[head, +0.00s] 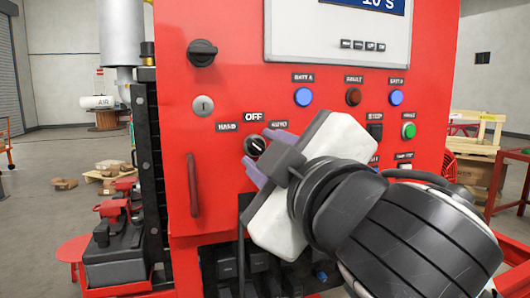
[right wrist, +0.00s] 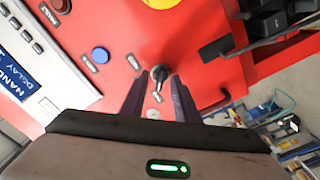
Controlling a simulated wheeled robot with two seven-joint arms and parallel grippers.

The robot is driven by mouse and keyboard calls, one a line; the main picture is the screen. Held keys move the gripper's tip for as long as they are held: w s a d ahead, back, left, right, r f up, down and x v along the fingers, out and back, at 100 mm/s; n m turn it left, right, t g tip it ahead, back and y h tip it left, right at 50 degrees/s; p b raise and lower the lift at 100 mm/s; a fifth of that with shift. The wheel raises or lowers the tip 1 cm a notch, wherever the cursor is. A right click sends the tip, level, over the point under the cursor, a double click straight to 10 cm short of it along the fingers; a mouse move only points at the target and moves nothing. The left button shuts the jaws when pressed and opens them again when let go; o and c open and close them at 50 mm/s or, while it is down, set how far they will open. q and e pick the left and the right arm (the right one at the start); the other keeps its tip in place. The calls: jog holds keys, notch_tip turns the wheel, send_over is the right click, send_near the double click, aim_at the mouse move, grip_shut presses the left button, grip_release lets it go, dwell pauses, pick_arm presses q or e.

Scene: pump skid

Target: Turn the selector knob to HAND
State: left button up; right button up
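The selector knob (head: 256,146) is small, round and black with a light mark, on the red panel (head: 225,215). The HAND label (head: 227,127) is up and left of it, OFF (head: 254,117) above, AUTO (head: 278,124) up and right. I cannot tell for sure which label the mark points to. My right gripper (head: 257,147) is open, with one purple finger on either side of the knob. In the right wrist view the knob (right wrist: 160,74) shows between and just beyond the fingertips (right wrist: 157,78); contact is not clear. My left gripper is not in view.
A black rotary switch (head: 203,53) and a round keylock (head: 203,106) sit up and left of the knob. A red handle (head: 193,185) stands out at lower left. Blue, red and green buttons (head: 408,131) lie to the right, below the display (head: 340,35).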

jog(key=shift+s, duration=0.1)
jog(key=b+v, duration=0.2)
jog(key=v, duration=0.8)
dwell(0.3)
